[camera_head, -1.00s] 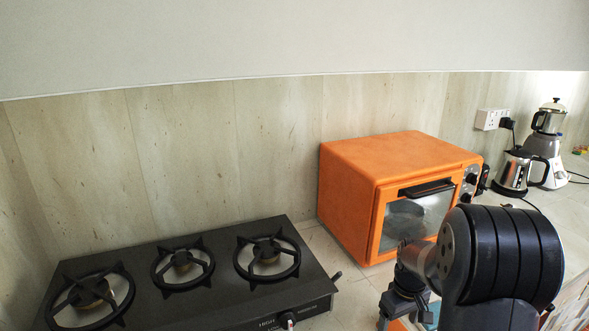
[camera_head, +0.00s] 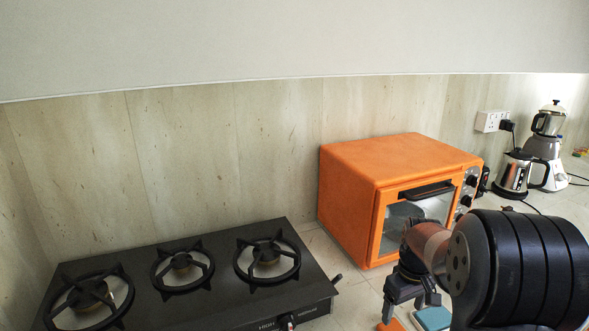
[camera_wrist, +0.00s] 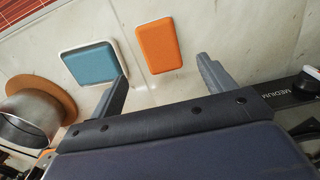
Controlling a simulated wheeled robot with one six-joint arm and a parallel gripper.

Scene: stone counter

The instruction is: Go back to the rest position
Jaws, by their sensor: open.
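My gripper (camera_head: 408,297) is in front of the orange toaster oven, low over the counter at the lower right of the head view. In the wrist view my gripper (camera_wrist: 165,88) shows its two grey fingers spread apart with nothing between them. Beyond the fingertips, an orange block (camera_wrist: 160,46) and a teal block with a pale rim (camera_wrist: 90,64) lie flat on the counter, apart from the fingers. In the head view the teal block (camera_head: 433,319) and a corner of the orange block (camera_head: 391,325) show below the gripper.
The orange toaster oven (camera_head: 345,200) stands behind my arm. A black gas stove (camera_head: 215,300) fills the left front. A kettle (camera_head: 512,175) and a mixer (camera_head: 546,150) stand at the back right. A metal pot (camera_wrist: 28,118) on a brown round base shows in the wrist view.

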